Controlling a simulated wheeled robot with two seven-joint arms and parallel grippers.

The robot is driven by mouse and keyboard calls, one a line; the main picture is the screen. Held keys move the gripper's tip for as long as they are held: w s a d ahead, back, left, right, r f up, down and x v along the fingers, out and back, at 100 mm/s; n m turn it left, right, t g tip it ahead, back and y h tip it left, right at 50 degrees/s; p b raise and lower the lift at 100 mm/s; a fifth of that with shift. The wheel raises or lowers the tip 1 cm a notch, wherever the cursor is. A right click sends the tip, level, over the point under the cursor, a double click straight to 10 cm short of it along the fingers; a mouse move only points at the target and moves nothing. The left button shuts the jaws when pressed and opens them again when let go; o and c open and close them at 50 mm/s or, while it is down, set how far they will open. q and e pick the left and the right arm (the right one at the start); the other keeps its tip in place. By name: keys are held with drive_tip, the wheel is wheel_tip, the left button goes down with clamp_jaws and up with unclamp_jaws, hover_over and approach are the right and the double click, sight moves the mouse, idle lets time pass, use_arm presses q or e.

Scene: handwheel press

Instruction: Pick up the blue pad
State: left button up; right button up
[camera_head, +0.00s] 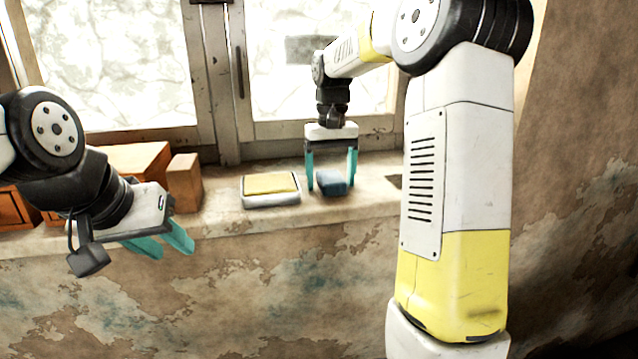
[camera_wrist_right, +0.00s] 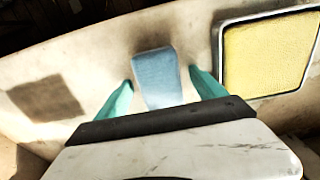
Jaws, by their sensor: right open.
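The blue pad (camera_head: 331,183) is a small dark-blue block lying on the window sill. It also shows in the right wrist view (camera_wrist_right: 157,76), light blue, between the two teal fingers. My right gripper (camera_head: 331,186) is open, pointing down, with one finger on each side of the pad. In the right wrist view there is a gap between each fingertip and the pad, and the pad's near end is hidden by the gripper body. My left gripper (camera_head: 172,246) is over the front edge of the sill at the left, far from the pad; its teal fingers look apart and empty.
A light tray with a yellow pad (camera_head: 270,184) lies just left of the blue pad. Wooden boxes (camera_head: 137,160) and a wooden block (camera_head: 184,181) stand further left. A dark square patch (camera_wrist_right: 46,98) marks the sill on the other side. The window (camera_head: 300,65) rises behind.

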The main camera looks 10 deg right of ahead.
sight(331, 176)
drive_tip(key=c, duration=1.5)
drive_tip(key=shift+o, duration=0.2)
drive_tip(key=shift+r, duration=0.1)
drive_tip(key=shift+r, duration=0.45)
wheel_tip(331, 176, up, 3)
drive_tip(key=shift+s+f, duration=0.1)
drive_tip(key=s, duration=1)
drive_tip(key=s+r, duration=0.1)
drive_tip(key=s, duration=0.4)
drive_tip(key=shift+s+d+r, duration=0.1)
drive_tip(key=shift+s+d, duration=0.2)
drive_tip(key=shift+s, duration=0.1)
